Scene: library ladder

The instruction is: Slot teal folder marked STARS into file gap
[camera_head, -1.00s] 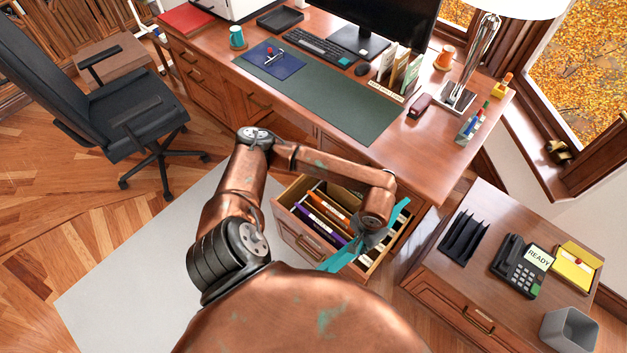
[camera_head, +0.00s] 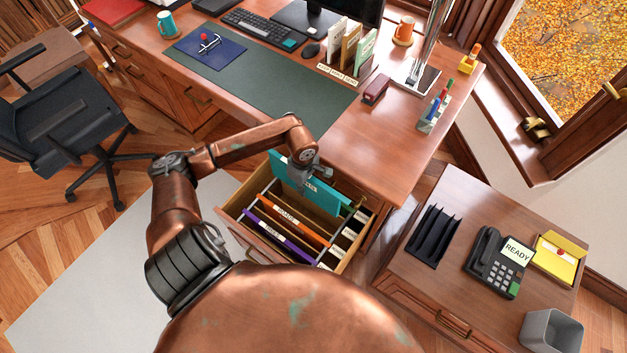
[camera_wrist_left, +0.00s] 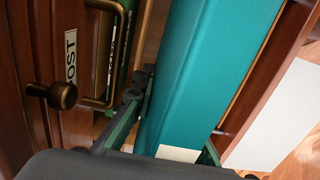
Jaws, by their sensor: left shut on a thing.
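My left gripper (camera_head: 304,176) is shut on the teal folder (camera_head: 322,191) at its upper edge. The folder is at the back of the open file drawer (camera_head: 243,192), behind the other files; how far down it sits I cannot tell. Its label is too small to read surely. In the left wrist view the teal folder (camera_wrist_left: 220,65) lies between the fingers (camera_wrist_left: 172,140), with a pale label patch near them. An orange folder (camera_head: 313,235) and a purple folder (camera_head: 257,221) stand in the drawer, with a space between orange and teal. My right gripper is not in view.
The side cabinet (camera_head: 400,268) at right carries a black rack (camera_head: 434,235) and a phone (camera_head: 493,262). White-tagged dividers (camera_head: 350,234) fill the drawer's right side.

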